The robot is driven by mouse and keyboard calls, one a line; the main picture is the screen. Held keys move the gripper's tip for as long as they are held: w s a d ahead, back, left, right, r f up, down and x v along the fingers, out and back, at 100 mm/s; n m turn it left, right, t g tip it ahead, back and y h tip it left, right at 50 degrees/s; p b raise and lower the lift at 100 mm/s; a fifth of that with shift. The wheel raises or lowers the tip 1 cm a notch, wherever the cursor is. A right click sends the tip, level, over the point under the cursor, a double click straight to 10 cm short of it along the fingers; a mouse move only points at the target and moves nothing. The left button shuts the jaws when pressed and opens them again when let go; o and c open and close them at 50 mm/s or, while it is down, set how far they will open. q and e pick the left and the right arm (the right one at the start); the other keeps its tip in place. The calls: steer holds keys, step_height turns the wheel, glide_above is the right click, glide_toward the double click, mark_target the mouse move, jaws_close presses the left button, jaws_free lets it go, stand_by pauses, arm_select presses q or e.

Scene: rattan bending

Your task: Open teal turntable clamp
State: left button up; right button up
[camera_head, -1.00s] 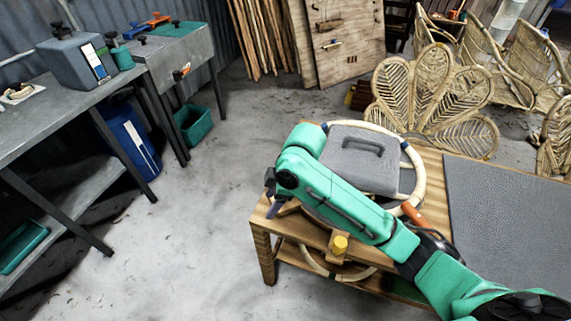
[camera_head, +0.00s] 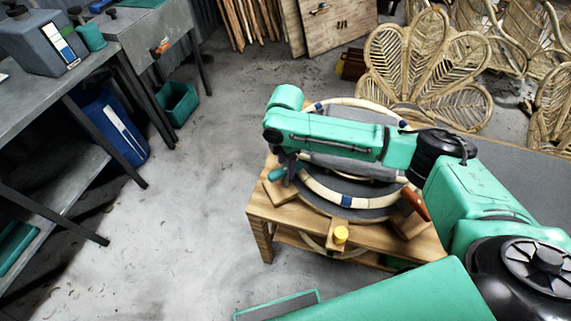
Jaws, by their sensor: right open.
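The turntable (camera_head: 376,213) sits on a wooden bench, with a pale rattan ring (camera_head: 326,193) bent around it. The teal clamp handle (camera_head: 277,174) shows at the turntable's left side, by a wooden block. My right gripper (camera_head: 289,168) points down right beside this handle, with its dark fingers open. I cannot tell whether the fingers touch the handle or stand around it. My right forearm crosses over the turntable and hides part of it. An orange clamp handle (camera_head: 414,203) is at the turntable's right side. My left gripper is out of view.
A yellow knob (camera_head: 340,234) stands on a wooden piece at the bench's front edge. A rattan fan-shaped back (camera_head: 425,75) stands behind the bench. A grey workbench (camera_head: 60,85) is at the left. Open floor (camera_head: 190,220) lies between the benches.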

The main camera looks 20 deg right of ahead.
steer(key=shift+s+f, duration=0.1)
steer(key=shift+f, duration=0.65)
jaws_close()
